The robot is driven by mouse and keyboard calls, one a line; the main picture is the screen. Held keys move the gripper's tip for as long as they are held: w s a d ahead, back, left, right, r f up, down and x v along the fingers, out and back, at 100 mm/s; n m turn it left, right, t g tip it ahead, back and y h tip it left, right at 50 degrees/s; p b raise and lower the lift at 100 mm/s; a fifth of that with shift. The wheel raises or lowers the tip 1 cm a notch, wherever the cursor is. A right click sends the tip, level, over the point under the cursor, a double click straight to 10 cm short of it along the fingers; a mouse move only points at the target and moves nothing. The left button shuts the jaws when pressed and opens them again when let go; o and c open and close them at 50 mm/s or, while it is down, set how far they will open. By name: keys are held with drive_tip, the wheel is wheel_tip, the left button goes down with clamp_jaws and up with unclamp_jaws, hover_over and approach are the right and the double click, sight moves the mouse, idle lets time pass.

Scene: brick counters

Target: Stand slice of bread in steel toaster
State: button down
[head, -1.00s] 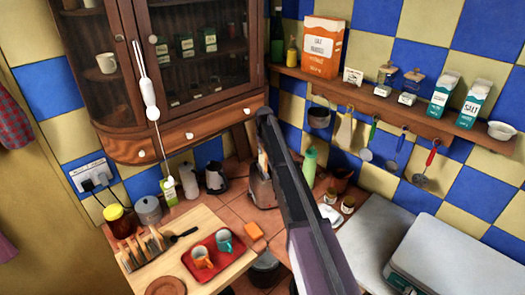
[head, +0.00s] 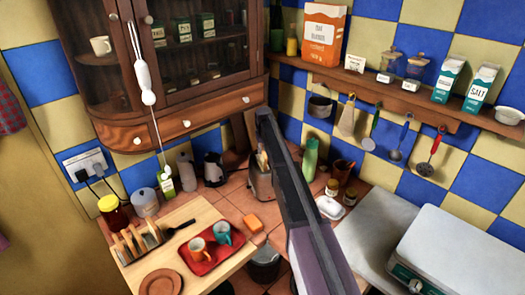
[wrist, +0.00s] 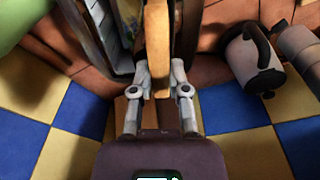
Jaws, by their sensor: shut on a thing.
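The steel toaster (head: 261,187) stands on the tiled counter near the back corner, partly hidden behind my arm. A slice of bread (head: 262,160) shows upright at its top. In the wrist view, my gripper (wrist: 160,78) is shut on the slice of bread (wrist: 157,38), seen edge-on. The slice lies between dark and metallic walls of the toaster (wrist: 100,35) to its left and right. How deep it sits, and whether it touches the slot bottom, I cannot tell. In the head view my gripper is hidden.
A toast rack (head: 143,243) with several slices and a red tray (head: 212,256) with two cups stand on a wooden board. A wooden cabinet hangs above.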

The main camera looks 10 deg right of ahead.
drive_tip(key=shift+f+b, duration=0.3)
drive_tip(key=shift+f, duration=0.15)
drive_tip(key=c, duration=0.5)
unclamp_jaws()
drive_tip(key=shift+c, duration=0.2)
drive_tip(key=shift+r, duration=0.25)
